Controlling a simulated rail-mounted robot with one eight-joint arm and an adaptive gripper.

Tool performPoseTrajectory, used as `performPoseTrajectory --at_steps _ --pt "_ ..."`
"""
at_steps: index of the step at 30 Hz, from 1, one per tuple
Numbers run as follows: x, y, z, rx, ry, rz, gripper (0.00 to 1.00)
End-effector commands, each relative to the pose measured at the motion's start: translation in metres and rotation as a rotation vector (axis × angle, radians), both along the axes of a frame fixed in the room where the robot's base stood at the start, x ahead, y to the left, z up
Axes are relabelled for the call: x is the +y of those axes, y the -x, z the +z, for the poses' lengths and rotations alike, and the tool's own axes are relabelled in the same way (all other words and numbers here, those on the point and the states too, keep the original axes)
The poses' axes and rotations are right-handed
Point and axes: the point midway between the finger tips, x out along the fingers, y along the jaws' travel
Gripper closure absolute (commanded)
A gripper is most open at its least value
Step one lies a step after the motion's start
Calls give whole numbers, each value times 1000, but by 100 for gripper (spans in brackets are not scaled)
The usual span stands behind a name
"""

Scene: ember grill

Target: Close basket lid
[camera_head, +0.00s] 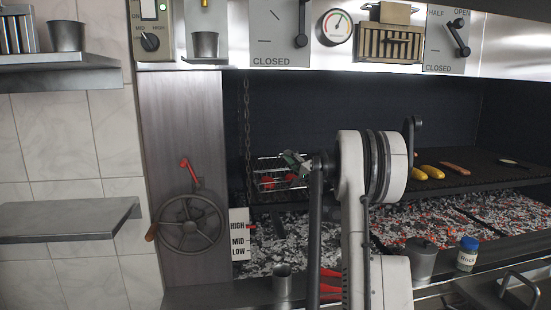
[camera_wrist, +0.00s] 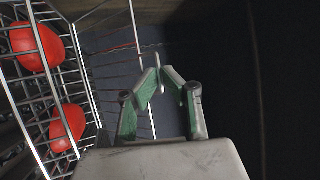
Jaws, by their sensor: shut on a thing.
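The wire basket (camera_head: 262,176) sits on the grill at the back left in the head view, with red food (camera_head: 268,180) inside. In the wrist view the basket's bars (camera_wrist: 88,92) fill the left side, with two rounded red pieces (camera_wrist: 36,46) behind them. My gripper (camera_head: 293,163), with green-lined fingers (camera_wrist: 168,80), is at the basket's right end. Its fingertips close around a thin light wire (camera_wrist: 135,30), which appears to belong to the basket lid. The lid's full outline and exact angle cannot be made out; my arm hides part of the basket in the head view.
The grill grate (camera_head: 458,176) carries yellow and reddish food to the right of my arm. Hot coals (camera_head: 420,215) glow below. A chain (camera_head: 246,110) hangs behind the basket. A handwheel (camera_head: 190,222) is at left; a metal cup (camera_head: 282,281) and a jar (camera_head: 467,255) stand in front.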

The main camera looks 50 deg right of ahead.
Motion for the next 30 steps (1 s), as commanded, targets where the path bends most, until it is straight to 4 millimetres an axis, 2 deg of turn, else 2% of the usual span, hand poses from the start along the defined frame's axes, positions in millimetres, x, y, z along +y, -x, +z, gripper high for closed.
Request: performPoseTrajectory --at_steps 1,3,12,30 --pt "1 4 -10 1 0 -2 100" --pt "3 8 -17 2 0 -3 100" --pt "8 18 -39 2 -1 -2 100" --pt "10 20 -46 3 -1 -2 100"
